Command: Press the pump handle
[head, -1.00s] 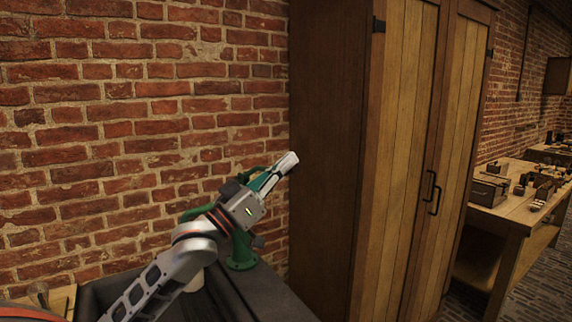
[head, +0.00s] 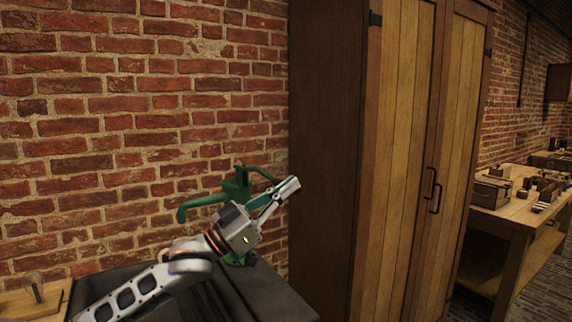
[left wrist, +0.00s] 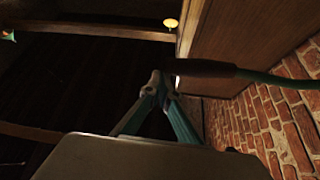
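The green pump (head: 240,190) stands on a dark surface by the brick wall, with its spout curving down to the left. Its handle (head: 260,171) reaches right from the top, near my left gripper (head: 291,185). In the left wrist view the handle is a green rod with a dark brown grip (left wrist: 205,68). The left gripper's fingertips (left wrist: 160,84) meet there, next to the end of the grip. I see nothing between them; whether they touch the grip I cannot tell. My gripper and wrist hide part of the pump's lower body. My right gripper is not in view.
A tall wooden cabinet (head: 400,160) stands close to the right of the pump. The brick wall (head: 130,130) is behind it. A wooden board (head: 38,300) lies at the lower left. A workbench (head: 515,215) with small items stands far right.

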